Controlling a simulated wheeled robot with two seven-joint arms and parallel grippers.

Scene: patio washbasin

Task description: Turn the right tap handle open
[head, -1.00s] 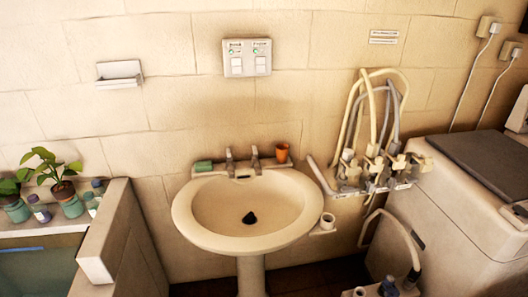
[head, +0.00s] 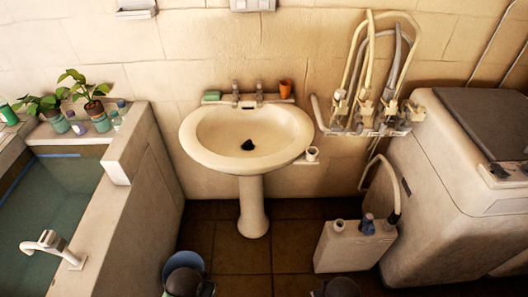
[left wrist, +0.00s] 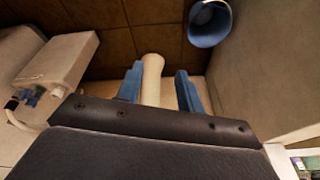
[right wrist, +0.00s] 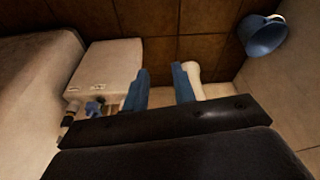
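The white washbasin (head: 205,148) stands on a pedestal (head: 252,208) against the wall. The right tap (head: 259,90) and left tap (head: 235,90) stand upright at its back rim. The handles are too small to tell their turn. My left gripper (left wrist: 158,74) is open and empty, with the pedestal showing beyond its fingers. My right gripper (right wrist: 161,72) is open and empty, with the pedestal partly behind one finger. Neither wrist view shows the taps. Only dark tops of my arms show at the bottom of the head view, well short of the basin.
An orange cup (head: 286,88) and green soap (head: 212,96) flank the taps. Hoses and valves (head: 372,115) hang to the right, above a white container (head: 352,247) and beside a washing machine (head: 450,160). A low wall (head: 125,180) is left. A blue bucket (head: 184,262) stands on the floor.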

